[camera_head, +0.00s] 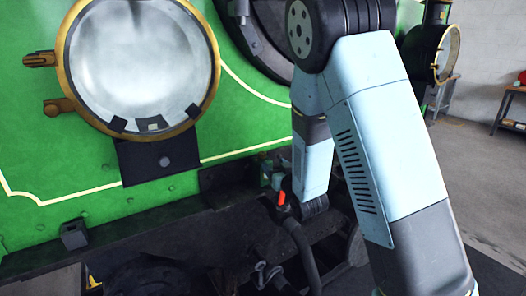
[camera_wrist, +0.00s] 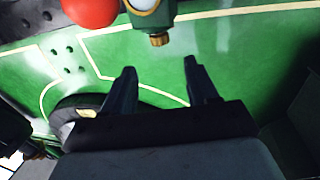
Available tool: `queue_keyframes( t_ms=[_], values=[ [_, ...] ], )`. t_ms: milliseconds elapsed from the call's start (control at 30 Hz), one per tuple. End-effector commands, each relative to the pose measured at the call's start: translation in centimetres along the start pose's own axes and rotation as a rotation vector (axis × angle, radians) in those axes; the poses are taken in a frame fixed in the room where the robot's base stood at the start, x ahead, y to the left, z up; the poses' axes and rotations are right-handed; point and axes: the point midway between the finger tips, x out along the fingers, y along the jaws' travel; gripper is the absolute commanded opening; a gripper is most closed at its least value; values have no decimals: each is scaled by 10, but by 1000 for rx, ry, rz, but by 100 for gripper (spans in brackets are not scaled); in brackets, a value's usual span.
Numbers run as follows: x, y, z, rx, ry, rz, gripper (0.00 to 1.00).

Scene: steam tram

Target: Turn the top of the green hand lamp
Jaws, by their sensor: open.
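A green object with a pale round lens in a brass ring, which looks like the hand lamp (camera_wrist: 163,14), is at the top edge of the wrist view and partly cut off. A small brass knob (camera_wrist: 158,40) sticks out from it toward my gripper. My gripper (camera_wrist: 157,64) is open and empty. The knob lies just beyond the gap between its fingertips in the picture, apart from both fingers. In the head view my arm hides the gripper, and I cannot pick out the lamp for certain.
A red ball-shaped thing (camera_wrist: 92,8) is close to the lamp's left. Green panelling (camera_head: 60,130) with a large brass-rimmed headlamp (camera_head: 140,65) stands at left. Below it are dark fittings and an orange-tipped hose or lever (camera_head: 282,199). Open floor (camera_head: 475,180) lies at right.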

Motion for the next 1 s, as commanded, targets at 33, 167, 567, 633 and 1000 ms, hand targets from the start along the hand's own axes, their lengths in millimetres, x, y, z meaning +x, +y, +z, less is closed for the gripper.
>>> queue_keyframes(
  t_ms=[33, 167, 567, 633, 1000],
  values=[
    [3, -1, 0, -1, 3, -2, 58],
    [16, -1, 0, -1, 4, -2, 58],
    [84, 0, 0, -1, 3, -1, 58],
    [96, 0, 0, -2, 4, -1, 58],
    [135, 0, 0, -1, 3, -1, 58]
  ],
)
